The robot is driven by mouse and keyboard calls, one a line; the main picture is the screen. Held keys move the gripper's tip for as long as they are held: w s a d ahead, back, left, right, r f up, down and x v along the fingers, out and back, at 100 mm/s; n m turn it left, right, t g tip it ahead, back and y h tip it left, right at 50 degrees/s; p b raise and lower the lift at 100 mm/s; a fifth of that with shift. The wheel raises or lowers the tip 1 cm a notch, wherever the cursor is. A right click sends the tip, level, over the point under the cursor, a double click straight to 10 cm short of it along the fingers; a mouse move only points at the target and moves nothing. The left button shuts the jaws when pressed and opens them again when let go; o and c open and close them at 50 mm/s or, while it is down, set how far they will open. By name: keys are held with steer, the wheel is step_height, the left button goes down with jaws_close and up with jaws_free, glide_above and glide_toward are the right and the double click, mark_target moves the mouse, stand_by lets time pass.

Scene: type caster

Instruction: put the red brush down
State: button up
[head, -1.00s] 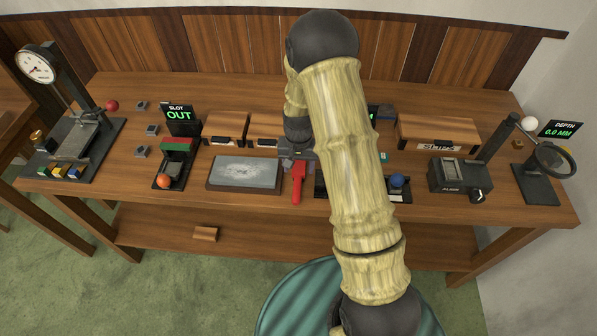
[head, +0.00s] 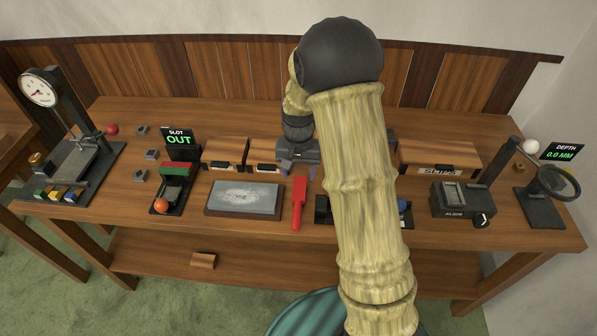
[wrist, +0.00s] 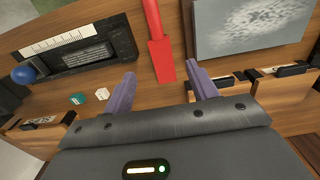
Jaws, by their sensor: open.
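The red brush (head: 298,204) lies on the wooden bench, just right of the grey stone slab, its handle pointing toward the front edge. In the wrist view the red brush (wrist: 158,50) lies ahead of the fingers, its wide end nearest me. My gripper (head: 299,172) is open and empty, above and behind the brush in the head view. In the wrist view my gripper (wrist: 162,82) shows two purple fingers spread apart, with no contact on the brush.
The stone slab (head: 243,199) sits left of the brush. A black tray with a white scale (wrist: 85,48) and a blue ball (wrist: 24,74) lie on the other side. Wooden boxes (head: 225,150) stand behind. My arm hides part of the bench's right-middle.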

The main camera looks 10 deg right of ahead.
steer(key=s+r+n+t, duration=0.1)
steer(key=s+r, duration=0.1)
steer(key=s, duration=0.4)
steer(key=s+r+n, duration=0.1)
steer(key=s+r, duration=0.2)
steer(key=s, duration=0.2)
steer(key=s+d+r+n+t, duration=0.1)
steer(key=s+r, duration=0.2)
steer(key=s, duration=0.3)
steer(key=shift+s+n+t, duration=0.3)
steer(key=shift+d, duration=0.1)
stand_by(0.3)
